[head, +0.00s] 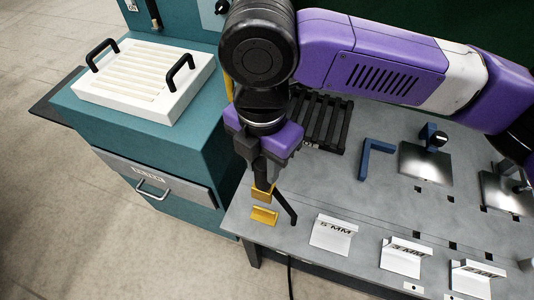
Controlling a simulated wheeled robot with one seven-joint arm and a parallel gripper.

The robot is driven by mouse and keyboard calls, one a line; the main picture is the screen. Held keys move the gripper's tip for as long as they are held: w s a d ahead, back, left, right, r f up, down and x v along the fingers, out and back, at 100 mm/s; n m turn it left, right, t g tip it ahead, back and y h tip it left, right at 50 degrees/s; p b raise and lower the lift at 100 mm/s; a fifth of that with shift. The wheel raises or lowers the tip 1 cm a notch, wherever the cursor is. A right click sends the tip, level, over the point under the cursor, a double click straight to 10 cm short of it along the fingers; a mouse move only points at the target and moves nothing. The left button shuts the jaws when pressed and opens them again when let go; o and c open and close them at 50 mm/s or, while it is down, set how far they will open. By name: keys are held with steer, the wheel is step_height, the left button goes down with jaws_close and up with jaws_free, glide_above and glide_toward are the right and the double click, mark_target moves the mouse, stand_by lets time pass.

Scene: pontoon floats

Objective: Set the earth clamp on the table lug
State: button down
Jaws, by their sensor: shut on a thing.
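My gripper (262,182) points down over the near left corner of the grey table (330,195). It is shut on what looks like the earth clamp (284,205), of which a slanting black arm shows below the fingers. One yellow piece (262,193) is at the fingertips and a second yellow piece (264,215) is just below it, with a small gap between. I cannot tell whether the lower one is part of the clamp or the table lug. Whether it touches the table is unclear. My wrist and fingers hide the clamp's upper part.
Folded white thickness cards (332,234) stand along the table's front. A black slatted rack (322,122), a blue angle piece (377,157) and metal plates (425,163) lie farther back. A teal cabinet (160,150) with a white handled tray (145,78) stands left. A black cable (290,275) hangs in front.

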mark_target(264, 187)
steer(key=shift+s+r, duration=0.1)
steer(key=shift+r+p, duration=0.1)
steer(key=shift+p, duration=0.3)
steer(key=shift+f+b, duration=2.45)
steer(key=shift+f, duration=1.9)
steer(key=shift+f+b, duration=0.85)
steer(key=shift+f, duration=0.95)
steer(key=c, duration=1)
jaws_free()
steer(key=shift+f, duration=0.1)
